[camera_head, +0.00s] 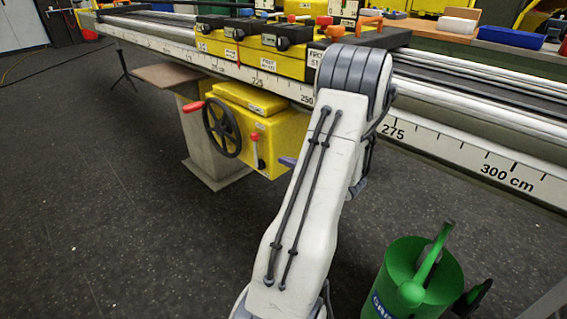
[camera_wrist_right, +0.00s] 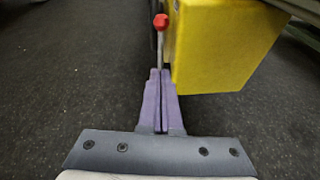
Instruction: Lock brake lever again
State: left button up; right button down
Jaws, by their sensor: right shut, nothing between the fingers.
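The brake lever, a thin metal rod with a red knob, stands on the front of the yellow gearbox in the head view (camera_head: 254,138). It also shows in the right wrist view (camera_wrist_right: 161,22), roughly upright just beyond my fingertips, its lower rod hidden behind them. My right gripper has purple fingers (camera_wrist_right: 159,72), shut with nothing between them. In the head view only a purple fingertip (camera_head: 288,162) shows past my forearm, right of the lever. I cannot tell whether the fingers touch the rod. My left gripper is not in view.
The yellow gearbox (camera_head: 232,97) hangs under the long rail with a centimetre scale (camera_head: 470,155). A black handwheel (camera_head: 221,128) with a red handle sits left of the lever. A green watering can (camera_head: 405,275) stands at lower right. The dark floor at left is clear.

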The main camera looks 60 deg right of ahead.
aim_at(257, 140)
jog(key=shift+w+d+f+b, duration=0.1)
jog(key=shift+w+d+b, duration=0.45)
jog(key=shift+w, duration=1.15)
jog(key=shift+w+d+b, duration=0.2)
jog(key=shift+w+d, duration=0.5)
jog(key=shift+w, duration=0.95)
jog(key=shift+w+d+f+b, duration=0.1)
jog(key=shift+w+d+b, duration=0.45)
jog(key=shift+w, duration=1.15)
jog(key=shift+d+r, duration=0.1)
jog(key=shift+w+d+r, duration=0.2)
jog(key=shift+w+r, duration=0.2)
jog(key=shift+w, duration=0.4)
